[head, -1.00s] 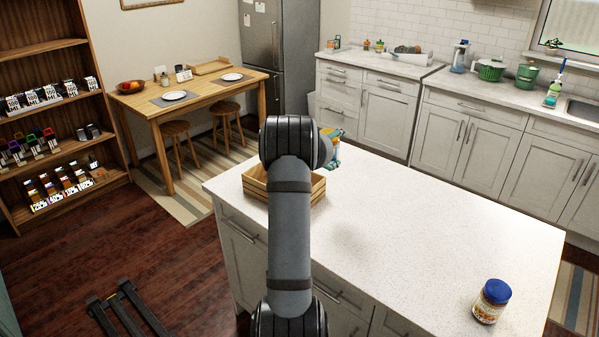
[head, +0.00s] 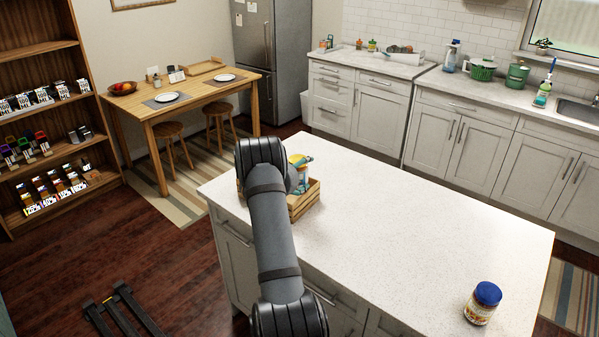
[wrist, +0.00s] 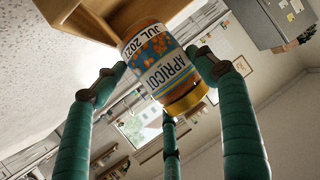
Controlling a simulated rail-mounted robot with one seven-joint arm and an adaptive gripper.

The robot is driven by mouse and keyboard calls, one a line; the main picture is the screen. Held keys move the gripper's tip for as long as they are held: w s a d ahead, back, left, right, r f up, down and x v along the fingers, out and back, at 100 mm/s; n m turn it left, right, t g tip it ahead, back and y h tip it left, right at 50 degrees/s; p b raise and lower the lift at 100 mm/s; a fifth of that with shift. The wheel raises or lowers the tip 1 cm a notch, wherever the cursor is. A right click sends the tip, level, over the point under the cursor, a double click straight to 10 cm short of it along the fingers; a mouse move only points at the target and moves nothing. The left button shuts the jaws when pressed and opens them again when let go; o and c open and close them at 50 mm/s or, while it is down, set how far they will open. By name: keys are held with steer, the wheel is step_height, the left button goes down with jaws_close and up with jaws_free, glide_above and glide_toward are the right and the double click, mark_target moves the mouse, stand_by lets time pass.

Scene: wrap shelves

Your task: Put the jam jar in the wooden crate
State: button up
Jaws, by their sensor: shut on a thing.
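The jam jar (wrist: 158,65), labelled "APRICOT" with a gold lid, is between the teal fingers of my gripper (wrist: 165,85) in the wrist view. My gripper is shut on it. The wrist picture is turned over, with the jar's lid pointing down in it and its base towards the wooden crate (wrist: 85,14). In the head view the crate (head: 305,201) stands on the island's far left end, partly hidden behind my arm. My gripper (head: 303,172) is over or at the crate there. I cannot tell whether the jar's base is inside the crate's walls.
Another jar with a blue lid (head: 483,302) stands at the near right of the white island top (head: 400,230). The island top between it and the crate is clear. A dining table (head: 190,95) and a wooden shelf (head: 45,95) stand at the left.

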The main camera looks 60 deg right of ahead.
steer(key=shift+r, duration=0.1)
steer(key=shift+f+b, duration=0.45)
steer(key=shift+b, duration=0.1)
steer(key=shift+f, duration=0.2)
steer(key=o, duration=1.7)
steer(key=shift+c, duration=0.2)
steer(key=shift+r, duration=0.1)
